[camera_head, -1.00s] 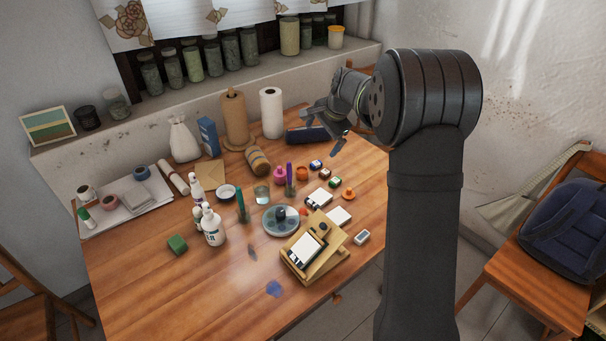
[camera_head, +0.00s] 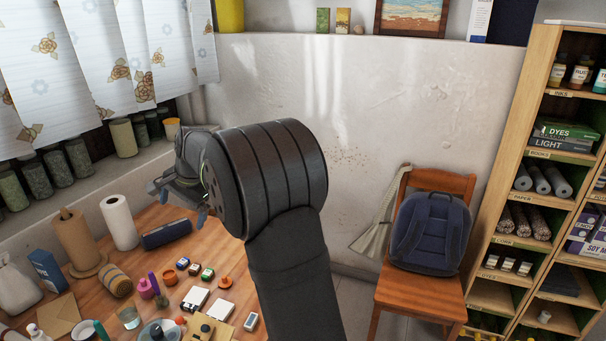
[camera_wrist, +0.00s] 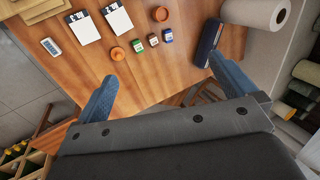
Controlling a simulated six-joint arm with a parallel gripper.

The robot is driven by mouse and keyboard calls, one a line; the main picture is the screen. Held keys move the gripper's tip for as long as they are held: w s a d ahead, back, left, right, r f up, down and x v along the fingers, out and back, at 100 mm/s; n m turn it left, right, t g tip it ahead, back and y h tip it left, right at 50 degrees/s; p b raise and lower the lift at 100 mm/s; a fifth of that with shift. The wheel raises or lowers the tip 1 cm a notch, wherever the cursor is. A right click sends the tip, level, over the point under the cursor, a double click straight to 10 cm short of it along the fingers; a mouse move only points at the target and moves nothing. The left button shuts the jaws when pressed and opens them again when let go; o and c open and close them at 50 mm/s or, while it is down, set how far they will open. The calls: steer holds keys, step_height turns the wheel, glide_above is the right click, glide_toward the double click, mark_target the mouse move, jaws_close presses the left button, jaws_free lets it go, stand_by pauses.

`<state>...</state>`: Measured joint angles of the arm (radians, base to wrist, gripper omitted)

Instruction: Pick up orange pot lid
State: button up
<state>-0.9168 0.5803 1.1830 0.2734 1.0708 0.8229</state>
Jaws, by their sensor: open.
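The small orange pot lid (camera_head: 225,282), a disc with a knob, lies on the wooden table right of the paint jars in the head view. It also shows in the wrist view (camera_wrist: 117,53), beyond the left fingertip. The open orange pot (camera_head: 169,277) stands apart from it, to its left; the wrist view shows the pot too (camera_wrist: 160,14). My gripper (camera_head: 178,202) is open and empty, above the table's back right area and away from the lid. In the wrist view its two blue fingers (camera_wrist: 163,72) are spread wide.
Small paint jars (camera_wrist: 153,40) stand close beside the lid. White cards (camera_wrist: 83,27) and an eraser-like block (camera_wrist: 51,47) lie nearby. A dark blue case (camera_head: 166,233) and a paper roll (camera_head: 121,222) are at the back. A chair with a backpack (camera_head: 431,235) stands right.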

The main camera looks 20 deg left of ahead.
steer(key=shift+c, duration=0.4)
steer(key=c, duration=1.2)
steer(key=n+h, duration=0.5)
steer(key=n, duration=1.5)
glide_above(224, 276)
step_height(224, 276, down, 12)
steer(key=f, duration=1.2)
steer(key=shift+w+a+f, duration=0.1)
steer(key=shift+a, duration=0.1)
steer(key=shift+d+f, duration=0.15)
steer(key=shift+f, duration=1.2)
steer(key=shift+d+f, duration=0.1)
steer(key=shift+f, duration=1.2)
